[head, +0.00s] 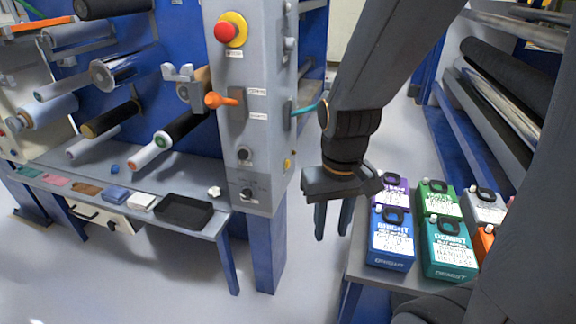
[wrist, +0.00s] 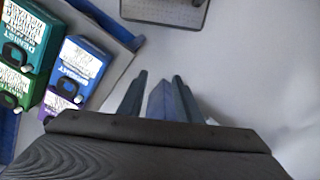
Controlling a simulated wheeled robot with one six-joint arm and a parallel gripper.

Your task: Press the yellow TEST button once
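A small yellow button (head: 288,164) sits low on the right side face of the grey control column (head: 262,110) in the head view; its label is too small to read. My gripper (head: 333,230) hangs pointing down to the right of the column and lower than the button, apart from both. Its two fingers are spread with a gap, and nothing is seen held. In the wrist view the fingers (wrist: 160,92) also show apart, with a blue shape between them that I cannot identify. The yellow button cannot be made out in the wrist view.
A red knob on a yellow base (head: 230,29), an orange handle (head: 222,100) and a black knob (head: 247,194) are on the column's front. A teal lever (head: 308,108) sticks out at its right. Several coloured jugs (head: 392,240) stand on a low table right of my gripper.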

